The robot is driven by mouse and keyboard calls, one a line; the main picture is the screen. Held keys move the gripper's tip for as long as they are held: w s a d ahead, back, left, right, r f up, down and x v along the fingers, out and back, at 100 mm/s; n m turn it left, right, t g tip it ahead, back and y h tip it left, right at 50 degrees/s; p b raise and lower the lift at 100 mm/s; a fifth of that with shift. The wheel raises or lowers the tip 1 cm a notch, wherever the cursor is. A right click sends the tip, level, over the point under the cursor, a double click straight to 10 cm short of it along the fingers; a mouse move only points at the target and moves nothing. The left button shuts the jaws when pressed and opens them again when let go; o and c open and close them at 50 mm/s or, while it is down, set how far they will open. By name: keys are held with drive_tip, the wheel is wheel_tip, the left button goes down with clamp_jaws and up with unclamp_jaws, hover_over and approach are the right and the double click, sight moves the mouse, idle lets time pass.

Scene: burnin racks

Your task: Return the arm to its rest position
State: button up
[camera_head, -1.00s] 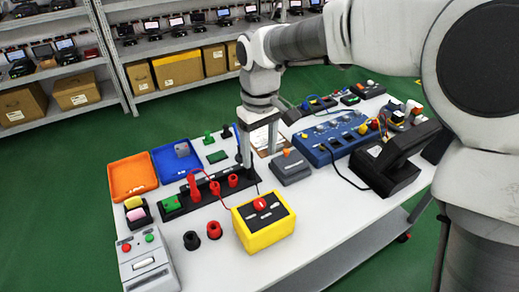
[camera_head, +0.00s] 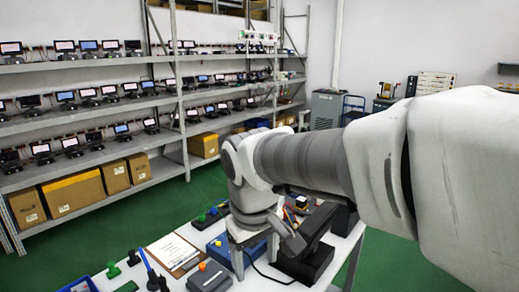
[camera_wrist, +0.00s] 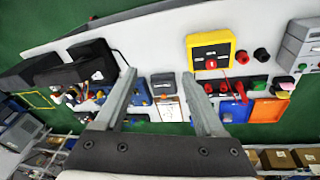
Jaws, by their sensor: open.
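My arm reaches in from the right in the head view, and my gripper (camera_head: 255,258) hangs from it with its fingers pointing down over the worktable. In the wrist view my gripper (camera_wrist: 158,75) has its two fingers spread well apart, with nothing held between them. Beyond the fingers lie the white tabletop (camera_wrist: 150,42) and its devices, apparently below and apart from the gripper. In the head view the gripper stands in front of a blue device (camera_head: 218,249), right of a grey box with an orange button (camera_head: 210,277).
A clipboard (camera_head: 173,252) and a black device (camera_head: 305,258) flank the gripper. The wrist view shows a yellow box (camera_wrist: 209,42), an orange tray (camera_wrist: 268,111) and a blue tray (camera_wrist: 236,113). Shelves (camera_head: 110,118) with monitors stand behind. Green floor (camera_head: 95,222) is clear before them.

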drive_tip(key=s+d+m+t, duration=0.2)
drive_tip(key=s+d+m, duration=0.4)
drive_tip(key=s+d, duration=0.4)
drive_tip(key=d, duration=0.4)
drive_tip(key=shift+s+d+r+t, duration=0.2)
drive_tip(key=shift+s+t, duration=0.1)
drive_tip(key=shift+t, duration=0.1)
drive_tip(key=shift+s+d+f+m, duration=0.15)
drive_tip(key=shift+s+f+m, duration=0.05)
drive_tip(key=shift+s+m, duration=0.1)
drive_tip(key=shift+c, duration=0.2)
drive_tip(key=c, duration=0.3)
